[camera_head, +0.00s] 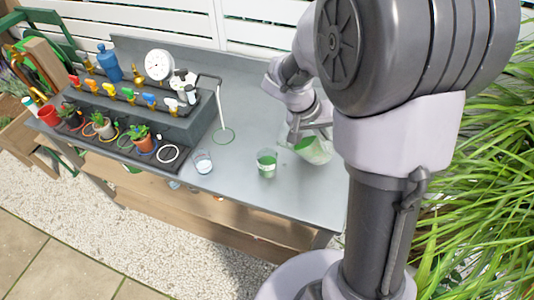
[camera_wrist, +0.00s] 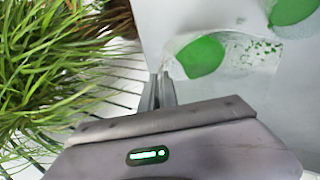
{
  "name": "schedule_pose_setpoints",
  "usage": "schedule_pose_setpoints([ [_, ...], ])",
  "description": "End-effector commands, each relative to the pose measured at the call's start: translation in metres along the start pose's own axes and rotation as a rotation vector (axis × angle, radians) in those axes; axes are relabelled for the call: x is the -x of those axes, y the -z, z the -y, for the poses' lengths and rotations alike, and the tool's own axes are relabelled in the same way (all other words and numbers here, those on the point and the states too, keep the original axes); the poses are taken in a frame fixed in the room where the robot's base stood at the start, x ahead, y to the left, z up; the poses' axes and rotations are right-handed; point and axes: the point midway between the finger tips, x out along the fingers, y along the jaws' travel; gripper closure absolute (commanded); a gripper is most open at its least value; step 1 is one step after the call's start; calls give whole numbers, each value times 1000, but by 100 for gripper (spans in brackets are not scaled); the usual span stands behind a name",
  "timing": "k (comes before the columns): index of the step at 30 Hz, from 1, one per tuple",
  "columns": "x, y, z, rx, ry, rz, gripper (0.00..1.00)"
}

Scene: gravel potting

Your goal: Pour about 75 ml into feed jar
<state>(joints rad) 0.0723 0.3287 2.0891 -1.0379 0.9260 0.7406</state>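A clear beaker (camera_head: 313,150) with green contents is tilted above the right part of the grey bench. My gripper (camera_head: 297,128) is shut on its wall. In the wrist view the beaker (camera_wrist: 238,52) lies just beyond my fingers (camera_wrist: 160,90), its green contents pooled toward one side, with green specks on the clear wall. A clear jar (camera_head: 267,170) with green contents stands upright on the bench, left of the beaker; a green round surface (camera_wrist: 292,8) shows at the wrist view's top right. A clear jar (camera_head: 203,162) with a bluish look stands farther left. I cannot read any label.
At the left stands a stepped rack (camera_head: 175,122) with coloured taps, a white dial (camera_head: 159,65) and a blue bottle (camera_head: 109,63). Potted plants (camera_head: 142,138) stand before it. Grass (camera_head: 470,170) grows at right.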

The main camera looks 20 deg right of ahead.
Motion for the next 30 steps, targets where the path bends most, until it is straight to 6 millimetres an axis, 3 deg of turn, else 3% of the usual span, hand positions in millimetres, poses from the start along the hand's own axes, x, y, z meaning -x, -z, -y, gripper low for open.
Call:
schedule_pose_setpoints([
  [1, 5, 7, -14, -13, 46, 31, 100],
  [8, -12, 13, -26, -14, 215, 123, 100],
  [30, -56, 14, -30, -26, 514, 285, 100],
])
